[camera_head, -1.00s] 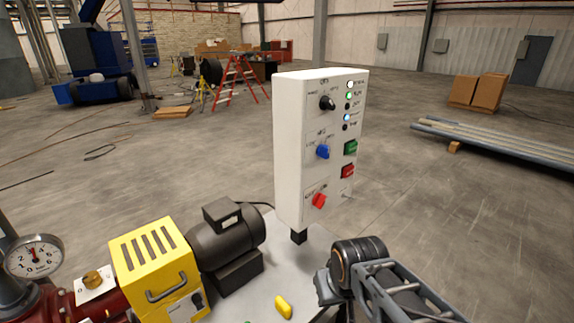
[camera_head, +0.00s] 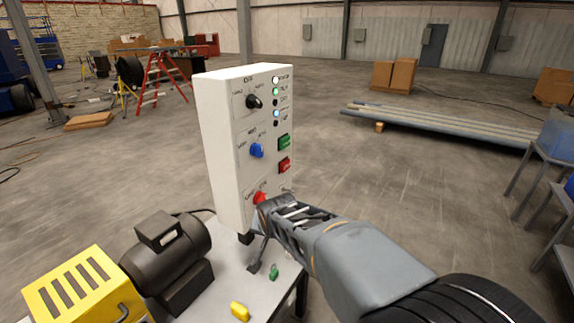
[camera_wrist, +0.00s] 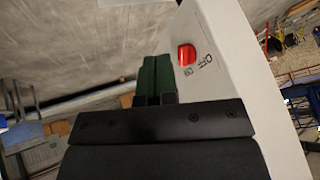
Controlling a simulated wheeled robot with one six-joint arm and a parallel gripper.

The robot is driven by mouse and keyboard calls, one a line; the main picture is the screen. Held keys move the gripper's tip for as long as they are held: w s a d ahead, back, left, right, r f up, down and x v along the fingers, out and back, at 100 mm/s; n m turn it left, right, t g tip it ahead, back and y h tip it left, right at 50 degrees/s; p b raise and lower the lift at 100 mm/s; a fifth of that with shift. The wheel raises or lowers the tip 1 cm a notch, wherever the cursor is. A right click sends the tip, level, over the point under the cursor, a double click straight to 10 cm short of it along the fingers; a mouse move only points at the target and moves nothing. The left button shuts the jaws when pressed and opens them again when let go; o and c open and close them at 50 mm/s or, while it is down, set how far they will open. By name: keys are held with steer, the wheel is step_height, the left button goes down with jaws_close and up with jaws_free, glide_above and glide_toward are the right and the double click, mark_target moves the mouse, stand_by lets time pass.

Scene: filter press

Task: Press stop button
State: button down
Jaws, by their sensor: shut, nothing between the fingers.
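The white control box (camera_head: 222,150) stands on a post at the table's edge. A red rotary knob (camera_head: 260,198) is lower left, partly behind my arm's end. In the wrist view, my gripper (camera_wrist: 156,75) is shut and empty, its dark green fingers beside the box front. The red knob (camera_wrist: 187,54) shows just right of the fingertips; the red button cannot be made out there. In the head view the fingertips are unclear.
A dark motor (camera_head: 168,262) and a yellow slotted housing (camera_head: 80,290) stand left of the box. Small yellow (camera_head: 239,311) and green (camera_head: 273,272) pieces lie on the table.

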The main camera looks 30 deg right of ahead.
steer(key=w+d+r+m+t+h+p, duration=0.15)
steer(key=w+d+m+t, duration=0.35)
steer(key=w+d+m, duration=0.65)
steer(key=m+t+h+p, duration=0.1)
steer(key=m+t+h, duration=0.1)
steer(key=m, duration=0.2)
glide_toward(285, 165)
steer(key=s+d+f, duration=0.2)
steer(key=d, duration=0.1)
steer(key=d+f+m+t+p, duration=0.1)
steer(key=d+f+m+t, duration=0.1)
steer(key=d+m, duration=0.4)
steer(key=shift+w+d+f+t, duration=0.15)
steer(key=shift+d+t, duration=0.65)
steer(key=shift+t, duration=0.1)
steer(key=shift+w+m, duration=0.1)
steer(key=shift+m, duration=0.15)
steer(key=w+a, duration=0.4)
steer(key=w, duration=0.3)
steer(key=shift+w+h+b, duration=0.3)
steer(key=shift+h, duration=0.05)
